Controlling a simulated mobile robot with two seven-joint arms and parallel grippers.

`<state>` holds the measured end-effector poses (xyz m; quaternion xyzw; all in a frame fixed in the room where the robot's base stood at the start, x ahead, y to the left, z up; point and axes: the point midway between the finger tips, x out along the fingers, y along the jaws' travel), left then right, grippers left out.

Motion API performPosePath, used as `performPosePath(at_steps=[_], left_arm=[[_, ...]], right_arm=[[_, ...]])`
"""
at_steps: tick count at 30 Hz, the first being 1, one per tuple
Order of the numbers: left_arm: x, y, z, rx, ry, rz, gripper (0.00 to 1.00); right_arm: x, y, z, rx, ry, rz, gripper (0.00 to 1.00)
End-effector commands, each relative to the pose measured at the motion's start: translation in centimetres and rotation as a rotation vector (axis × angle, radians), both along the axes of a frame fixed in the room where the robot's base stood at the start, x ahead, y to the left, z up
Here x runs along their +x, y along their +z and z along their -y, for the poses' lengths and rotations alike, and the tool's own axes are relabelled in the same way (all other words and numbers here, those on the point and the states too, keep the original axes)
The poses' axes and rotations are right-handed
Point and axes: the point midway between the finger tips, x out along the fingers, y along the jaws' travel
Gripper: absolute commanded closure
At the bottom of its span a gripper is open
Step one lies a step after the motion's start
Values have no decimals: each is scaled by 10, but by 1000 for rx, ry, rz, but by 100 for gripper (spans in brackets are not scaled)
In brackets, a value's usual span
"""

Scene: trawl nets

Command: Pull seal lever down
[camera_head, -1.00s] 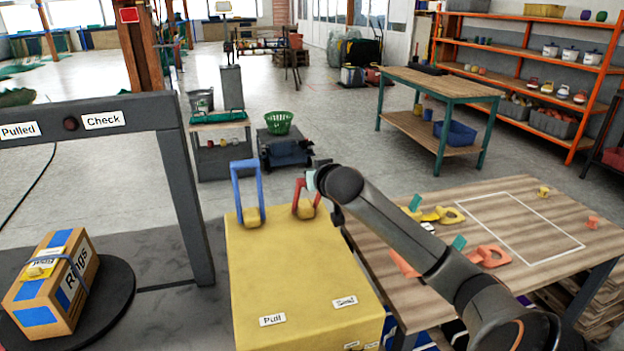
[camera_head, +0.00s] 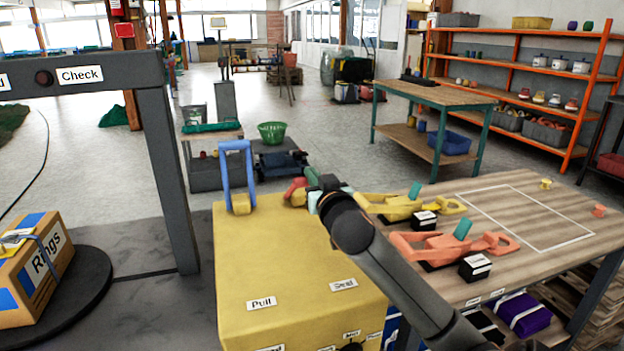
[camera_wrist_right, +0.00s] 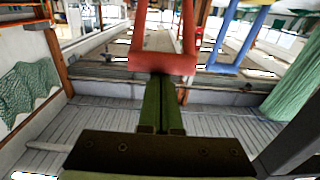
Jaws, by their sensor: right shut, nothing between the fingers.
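The red lever (camera_head: 294,190) is at the far edge of the yellow box top (camera_head: 285,245), behind the "Seal" label (camera_head: 343,285). In the head view it shows low and is partly hidden by my right gripper (camera_head: 312,176). In the right wrist view, the lever's red crossbar (camera_wrist_right: 163,63) is just beyond the tips of my right gripper (camera_wrist_right: 158,78), whose green fingers are shut and empty. Contact cannot be told for sure. The blue lever (camera_head: 238,178) stands upright to the left, behind the "Pull" label (camera_head: 261,303). My left gripper is not in view.
A dark frame with a "Check" sign (camera_head: 80,74) stands at left, near a box marked "Rings" (camera_head: 38,268). A wooden table (camera_head: 480,210) at right holds yellow and orange clamp-like tools. A green basket (camera_head: 272,132) is behind the yellow box.

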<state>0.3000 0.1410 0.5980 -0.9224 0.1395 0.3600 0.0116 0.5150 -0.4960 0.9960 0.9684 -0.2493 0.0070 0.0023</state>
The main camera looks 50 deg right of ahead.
Motion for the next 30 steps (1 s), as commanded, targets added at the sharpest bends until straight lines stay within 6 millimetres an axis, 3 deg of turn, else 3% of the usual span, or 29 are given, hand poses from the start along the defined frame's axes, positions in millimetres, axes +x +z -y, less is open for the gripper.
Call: performPosePath(at_steps=[1, 13, 17, 23, 30], left_arm=[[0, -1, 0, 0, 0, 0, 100], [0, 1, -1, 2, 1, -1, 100], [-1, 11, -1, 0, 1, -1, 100], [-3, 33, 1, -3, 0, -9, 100], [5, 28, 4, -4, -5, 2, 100]], right_arm=[[1, -9, -1, 11, 0, -17, 100], [2, -9, -1, 14, 1, -24, 100], [5, 1, 3, 14, 0, -22, 100], [16, 32, 14, 9, 0, -11, 100], [-23, 30, -8, 5, 4, -4, 100]])
